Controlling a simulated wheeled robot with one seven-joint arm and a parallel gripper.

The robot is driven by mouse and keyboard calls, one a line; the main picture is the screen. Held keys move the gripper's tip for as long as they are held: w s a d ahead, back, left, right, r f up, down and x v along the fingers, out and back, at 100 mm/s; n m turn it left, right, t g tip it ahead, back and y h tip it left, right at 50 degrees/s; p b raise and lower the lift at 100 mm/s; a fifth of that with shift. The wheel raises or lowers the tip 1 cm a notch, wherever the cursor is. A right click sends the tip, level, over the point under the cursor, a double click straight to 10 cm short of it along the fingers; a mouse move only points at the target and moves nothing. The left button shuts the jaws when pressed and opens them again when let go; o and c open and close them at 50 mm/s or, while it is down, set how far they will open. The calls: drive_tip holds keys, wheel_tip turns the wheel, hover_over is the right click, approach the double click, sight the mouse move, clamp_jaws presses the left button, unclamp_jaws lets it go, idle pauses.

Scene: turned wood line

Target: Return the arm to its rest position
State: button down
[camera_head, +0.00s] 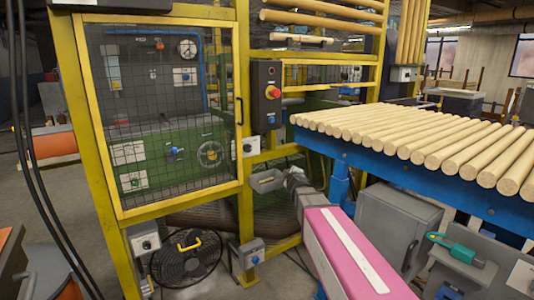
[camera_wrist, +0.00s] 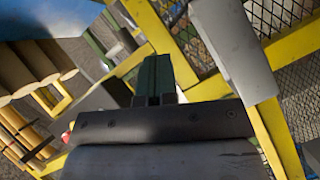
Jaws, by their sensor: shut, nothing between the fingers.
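My arm reaches from the bottom right of the head view toward the yellow machine frame (camera_head: 245,150), with its pink link in front. Its far end, with my gripper (camera_head: 292,178), is small there, near the lower part of the frame and left of the blue roller table (camera_head: 400,175). In the wrist view my gripper (camera_wrist: 155,62) shows as a dark body with its fingers together, shut and empty. I cannot tell in either view whether it touches anything.
Many pale wooden rods (camera_head: 420,138) lie on the blue table. A mesh door (camera_head: 170,120) closes the machine at left; a control box with a red button (camera_head: 267,97) is beside it. A black fan (camera_head: 187,257) and a grey cabinet (camera_head: 397,230) stand low. Yellow bars and mesh are close in the wrist view.

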drive_tip(key=s+d+f+m+g+h, duration=0.4)
drive_tip(key=s+d+f+m+g, duration=0.5)
drive_tip(key=s+f, duration=0.55)
drive_tip(key=s+f+m+g+y, duration=0.3)
drive_tip(key=s+f+g, duration=0.4)
drive_tip(key=s, duration=0.8)
wheel_tip(320, 180, down, 2)
drive_tip(key=shift+s+a+f+m, duration=0.1)
drive_tip(key=shift+s+a+m, duration=0.3)
drive_tip(key=shift+m, duration=0.4)
